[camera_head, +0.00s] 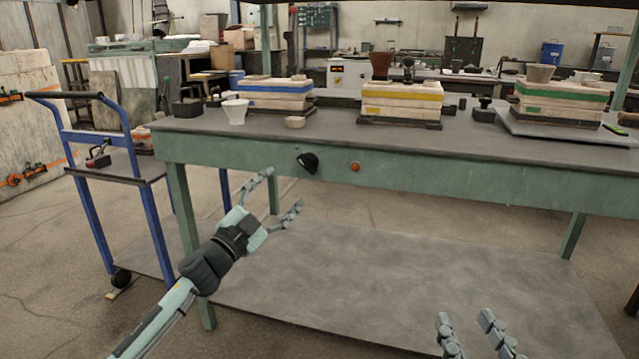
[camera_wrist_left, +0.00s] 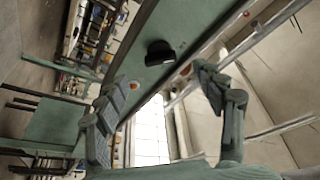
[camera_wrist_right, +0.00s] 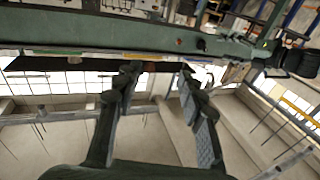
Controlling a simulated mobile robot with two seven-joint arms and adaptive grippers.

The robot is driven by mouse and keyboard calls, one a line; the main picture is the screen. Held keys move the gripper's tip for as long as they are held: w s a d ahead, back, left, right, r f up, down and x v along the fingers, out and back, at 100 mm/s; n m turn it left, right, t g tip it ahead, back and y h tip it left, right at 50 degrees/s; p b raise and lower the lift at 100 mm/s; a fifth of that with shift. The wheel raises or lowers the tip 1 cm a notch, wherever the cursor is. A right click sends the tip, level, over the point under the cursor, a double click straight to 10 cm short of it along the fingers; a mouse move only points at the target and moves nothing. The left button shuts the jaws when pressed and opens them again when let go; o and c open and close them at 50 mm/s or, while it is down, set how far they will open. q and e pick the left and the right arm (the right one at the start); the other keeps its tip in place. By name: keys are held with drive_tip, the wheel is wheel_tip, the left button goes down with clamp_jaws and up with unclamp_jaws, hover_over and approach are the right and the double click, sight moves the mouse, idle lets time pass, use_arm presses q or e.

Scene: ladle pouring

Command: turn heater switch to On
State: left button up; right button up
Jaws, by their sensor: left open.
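The heater switch is a black knob (camera_head: 308,162) on the green front apron of the table. An orange-red round light (camera_head: 355,167) sits to its right. My left gripper (camera_head: 284,192) is open and empty, below and to the left of the knob, apart from it. In the left wrist view the knob (camera_wrist_left: 160,52) shows ahead, between and beyond the two fingers, with the light (camera_wrist_left: 186,70) beside it. My right gripper (camera_head: 466,318) is open and empty at the bottom right, low in front of the table. In the right wrist view the knob (camera_wrist_right: 201,44) is small and far.
The green table (camera_head: 450,168) bears mold stacks with blue (camera_head: 272,86), yellow (camera_head: 400,94) and green (camera_head: 562,94) bands, and a white cup (camera_head: 236,111). A blue cart (camera_head: 100,200) stands at the left. The space before the apron is clear.

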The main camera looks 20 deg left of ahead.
sight(305, 167)
use_arm(q)
drive_tip(key=shift+m, duration=0.3)
drive_tip(key=x, duration=0.7)
drive_tip(key=shift+d+r, duration=0.2)
drive_tip(key=shift+r, duration=0.05)
drive_tip(key=shift+w+d+r, duration=0.1)
drive_tip(key=shift+w+d, duration=0.1)
drive_tip(key=shift+w, duration=0.15)
use_arm(e)
drive_tip(key=shift+s+a+r+t+y, duration=0.1)
drive_tip(key=shift+s+r+t+y, duration=0.1)
drive_tip(key=shift+r, duration=0.25)
drive_tip(key=shift+s+a+r+t+y, duration=0.1)
drive_tip(key=shift+r+t, duration=0.1)
drive_tip(key=shift+r, duration=0.25)
use_arm(q)
drive_tip(key=shift+c, duration=0.5)
